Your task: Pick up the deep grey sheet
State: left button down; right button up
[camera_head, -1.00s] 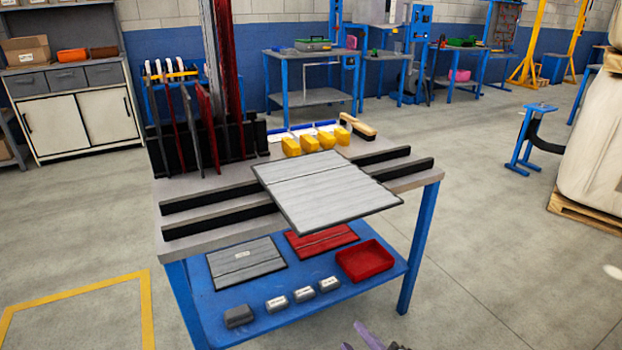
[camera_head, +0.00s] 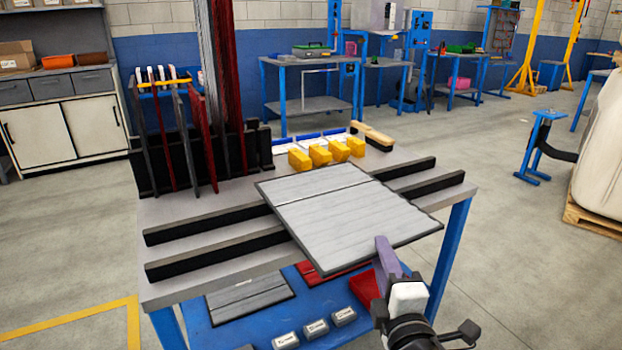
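A large grey sheet (camera_head: 350,215) with a dark edge lies flat and askew across the black rails on the table top, its front corner overhanging. Another grey sheet (camera_head: 248,297) lies on the blue lower shelf, partly hidden by the table top. I cannot tell which of these is the deep grey one; dark and red upright sheets (camera_head: 186,140) also stand in the black rack. My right gripper (camera_head: 384,245) comes in from the lower right, its purple finger by the large sheet's front edge. Contact and finger opening cannot be made out. My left gripper is not in view.
Black rails (camera_head: 215,223) run along the table top. Yellow blocks (camera_head: 320,155) and a brush (camera_head: 373,134) sit at its back. The lower shelf (camera_head: 225,335) holds a red tray (camera_head: 364,290) and several small grey blocks (camera_head: 316,329).

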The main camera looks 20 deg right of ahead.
aim_at(376, 229)
jog(key=x, duration=0.8)
jog(key=shift+s+d+r, duration=0.1)
jog(key=shift+d, duration=0.2)
grip_shut()
jog(key=shift+r, duration=0.2)
